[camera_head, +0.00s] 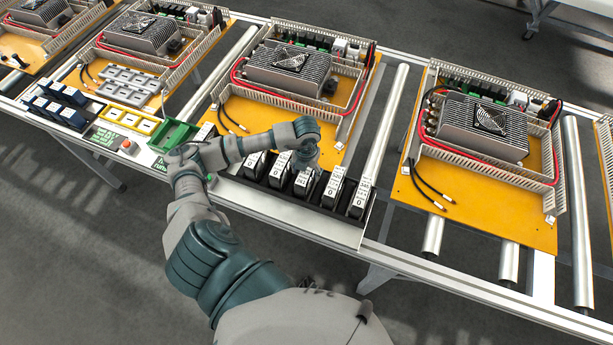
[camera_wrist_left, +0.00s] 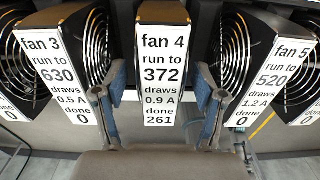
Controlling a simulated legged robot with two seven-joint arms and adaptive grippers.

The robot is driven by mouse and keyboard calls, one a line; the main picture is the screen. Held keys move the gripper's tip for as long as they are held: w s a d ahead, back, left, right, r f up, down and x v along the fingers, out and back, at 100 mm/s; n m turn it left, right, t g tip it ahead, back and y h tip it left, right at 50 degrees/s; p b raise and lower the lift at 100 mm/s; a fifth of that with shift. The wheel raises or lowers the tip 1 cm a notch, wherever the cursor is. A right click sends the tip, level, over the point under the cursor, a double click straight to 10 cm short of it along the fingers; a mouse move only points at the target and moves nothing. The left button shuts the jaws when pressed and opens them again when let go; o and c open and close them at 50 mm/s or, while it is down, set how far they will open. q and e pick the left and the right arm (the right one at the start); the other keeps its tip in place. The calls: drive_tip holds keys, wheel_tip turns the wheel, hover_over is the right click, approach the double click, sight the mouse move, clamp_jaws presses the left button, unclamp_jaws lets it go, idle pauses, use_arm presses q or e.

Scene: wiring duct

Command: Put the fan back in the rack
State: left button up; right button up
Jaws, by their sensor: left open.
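Several black fans with white labels stand in a row in the dark rack (camera_head: 290,201) along the front of the bench. My left gripper (camera_head: 306,164) is over the row. It is open, and its fingers (camera_wrist_left: 160,102) are on either side of fan 4; I cannot tell whether they touch it. My right gripper is not in view.
A green holder (camera_head: 174,136) marked run stands left of the rack, beside a red button (camera_head: 127,145). A yellow tray (camera_head: 130,119) and a bin of blue parts (camera_head: 55,110) are farther left. Orange panels with heatsinks (camera_head: 290,68) lie behind on rollers.

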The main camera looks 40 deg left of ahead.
use_arm(q)
drive_tip(key=r, duration=0.4)
drive_tip(key=d+r, duration=0.1)
drive_tip(key=r, duration=0.2)
drive_tip(key=shift+r, duration=0.6)
drive_tip(key=shift+a, duration=0.15)
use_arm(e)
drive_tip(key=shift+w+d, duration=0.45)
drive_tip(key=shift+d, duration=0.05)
